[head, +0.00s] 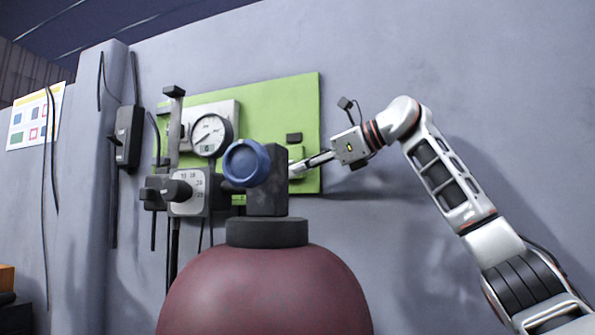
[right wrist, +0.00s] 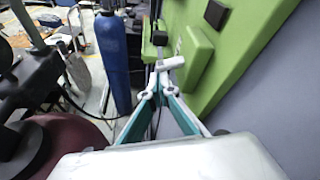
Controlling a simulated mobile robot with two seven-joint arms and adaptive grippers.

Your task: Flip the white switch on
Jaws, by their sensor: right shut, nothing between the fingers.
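The green panel (head: 308,105) is mounted on the wall, and a raised green box (head: 296,153) sits near its right edge. In the right wrist view, the green box (right wrist: 197,58) stands just right of my fingertips. A small pale part (right wrist: 178,46) shows on its side; I cannot tell whether it is the white switch. My left gripper is out of view.
A dark red tank (head: 265,290) with a black valve block (head: 267,180) and blue knob (head: 246,163) stands in front of the panel. A gauge (head: 210,135) and dial box (head: 187,193) are left of it.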

